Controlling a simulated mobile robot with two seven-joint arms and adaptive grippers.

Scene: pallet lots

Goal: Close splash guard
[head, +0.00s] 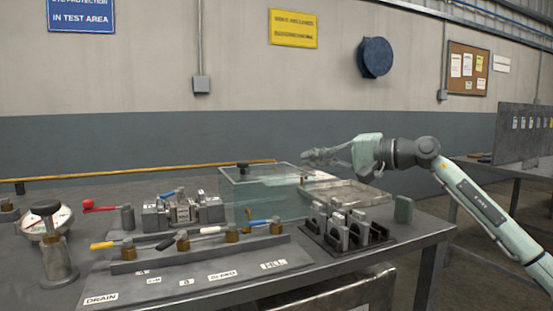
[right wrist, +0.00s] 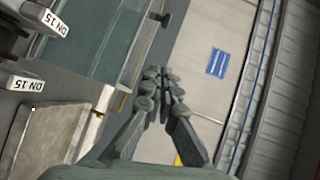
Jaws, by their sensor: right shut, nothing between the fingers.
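The splash guard (head: 265,200) looks like a clear greenish box with a thin metal-edged top frame, standing toward the back of the bench. A black knob (head: 243,166) sits near its far top edge. My right gripper (head: 322,156) is beside the guard's right end, about level with its top, shut and empty. In the right wrist view the fingertips (right wrist: 160,82) are together, near the guard's clear panel (right wrist: 108,35). I cannot tell whether the fingers touch it. My left gripper is out of view.
A shallow metal-framed tray (head: 352,193) lies right of the guard, behind grey upright pieces (head: 345,225). A valve manifold (head: 205,245) with coloured levers, a vise-like block (head: 178,211) and a gauge (head: 47,225) fill the front and left. A yellow rod (head: 140,170) runs behind.

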